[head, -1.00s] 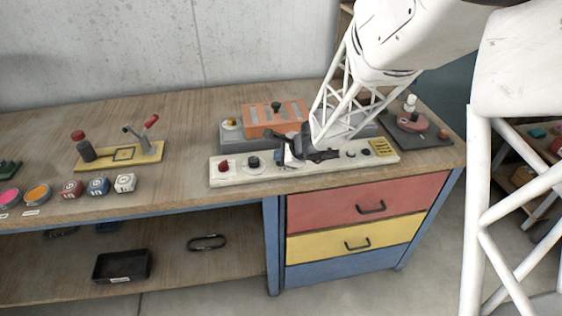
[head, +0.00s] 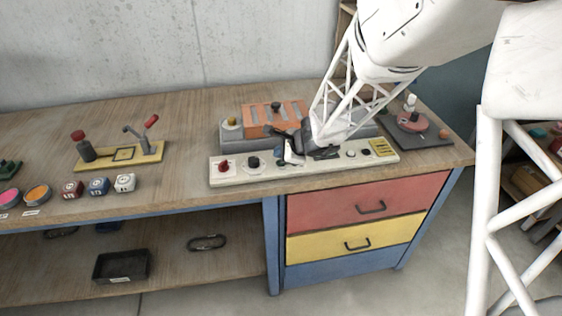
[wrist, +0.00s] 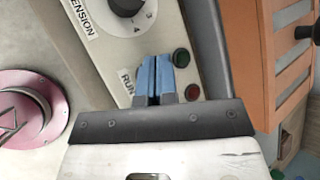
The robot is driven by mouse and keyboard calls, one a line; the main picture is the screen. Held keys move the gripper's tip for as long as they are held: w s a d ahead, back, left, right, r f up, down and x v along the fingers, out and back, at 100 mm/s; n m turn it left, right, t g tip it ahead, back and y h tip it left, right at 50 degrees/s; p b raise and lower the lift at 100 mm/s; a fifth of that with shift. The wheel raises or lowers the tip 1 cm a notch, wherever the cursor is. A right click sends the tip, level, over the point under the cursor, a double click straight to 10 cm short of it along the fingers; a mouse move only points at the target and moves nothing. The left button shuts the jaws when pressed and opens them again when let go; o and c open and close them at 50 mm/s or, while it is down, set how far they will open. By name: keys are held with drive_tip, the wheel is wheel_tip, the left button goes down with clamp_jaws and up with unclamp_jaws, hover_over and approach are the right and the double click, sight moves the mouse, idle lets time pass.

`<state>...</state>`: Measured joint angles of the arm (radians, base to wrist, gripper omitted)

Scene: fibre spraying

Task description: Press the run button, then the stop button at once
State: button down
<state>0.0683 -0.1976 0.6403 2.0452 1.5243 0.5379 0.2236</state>
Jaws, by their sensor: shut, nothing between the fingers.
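The white control panel (head: 260,170) lies along the front of the bench. In the wrist view its "RUN" label (wrist: 126,82) sits just left of my gripper (wrist: 152,72), whose blue fingers are together and empty. The run button itself is hidden behind the fingers. In the head view my gripper (head: 290,158) is low over the middle of the panel. Whether it touches the panel I cannot tell. No label for the stop button is readable. A red knob (head: 224,166) stands at the panel's left end. A large pink-red round part (wrist: 30,110) shows at left in the wrist view.
A black dial (wrist: 126,5) by a "TENSION" label is close to my fingers. Two small round indicators, greenish (wrist: 181,57) and reddish (wrist: 192,92), lie right of them. An orange slotted machine (head: 275,118) stands behind the panel. A yellow lever base (head: 140,154) is at left.

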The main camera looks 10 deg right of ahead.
idle(0.5)
drive_tip(key=shift+d, duration=2.75)
drive_tip(key=shift+f, duration=0.8)
drive_tip(key=shift+r, duration=0.85)
drive_tip(key=shift+r, duration=0.15)
drive_tip(key=shift+r, duration=2.4)
